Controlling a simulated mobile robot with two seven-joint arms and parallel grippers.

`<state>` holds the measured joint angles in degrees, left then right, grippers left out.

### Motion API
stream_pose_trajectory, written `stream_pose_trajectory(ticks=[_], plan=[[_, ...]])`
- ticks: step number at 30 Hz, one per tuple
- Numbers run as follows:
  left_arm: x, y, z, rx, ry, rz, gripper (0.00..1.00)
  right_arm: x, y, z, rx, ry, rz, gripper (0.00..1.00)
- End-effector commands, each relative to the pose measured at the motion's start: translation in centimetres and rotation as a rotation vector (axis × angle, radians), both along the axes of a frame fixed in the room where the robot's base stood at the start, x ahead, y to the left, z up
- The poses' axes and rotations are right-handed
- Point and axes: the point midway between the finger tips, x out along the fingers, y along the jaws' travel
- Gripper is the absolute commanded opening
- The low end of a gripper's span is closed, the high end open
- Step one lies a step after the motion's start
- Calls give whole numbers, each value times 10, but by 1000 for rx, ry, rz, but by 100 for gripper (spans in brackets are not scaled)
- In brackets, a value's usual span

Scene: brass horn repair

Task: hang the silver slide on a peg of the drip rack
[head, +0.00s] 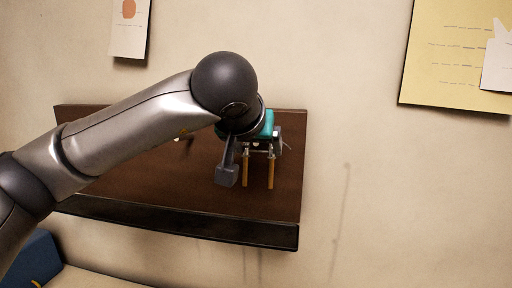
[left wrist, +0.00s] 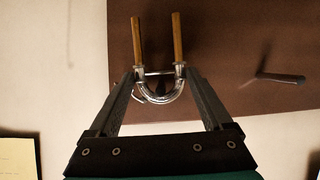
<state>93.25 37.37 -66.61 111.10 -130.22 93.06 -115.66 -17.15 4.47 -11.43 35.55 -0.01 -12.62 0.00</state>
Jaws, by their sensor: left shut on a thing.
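My left gripper (head: 262,147) is shut on the silver slide in front of the brown backboard of the drip rack (head: 125,181). The slide has a shiny silver bow (left wrist: 160,95) between the two fingers in the left wrist view, with a crossbar and two brass-coloured legs (head: 270,170). In the head view the legs point down. A dark peg (left wrist: 280,78) sticks out of the board to the right of the slide in the left wrist view, apart from it. In the head view my wrist partly hides the bow and the board. My right gripper is not in view.
A dark ledge (head: 190,226) runs along the board's lower edge. Papers (head: 460,50) hang on the wall at upper right, and another (head: 129,28) at upper left. A blue thing (head: 35,258) stands at lower left. The wall right of the board is clear.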

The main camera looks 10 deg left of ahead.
Motion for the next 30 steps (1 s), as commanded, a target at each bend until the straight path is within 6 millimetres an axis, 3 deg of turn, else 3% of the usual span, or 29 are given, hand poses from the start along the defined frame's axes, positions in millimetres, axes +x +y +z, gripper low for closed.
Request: stream_pose_trajectory(ticks=[13,14,15,18,26,30], plan=[[0,0,-1,1,4,0,26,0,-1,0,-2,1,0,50],[0,0,-1,1,4,0,87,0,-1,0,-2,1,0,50],[0,0,-1,1,4,0,91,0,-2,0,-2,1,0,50],[0,0,-1,1,4,1,100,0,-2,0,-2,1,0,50],[-2,0,0,0,2,0,100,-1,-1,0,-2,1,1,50],[-13,0,9,0,-1,0,100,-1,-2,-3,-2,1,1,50]])
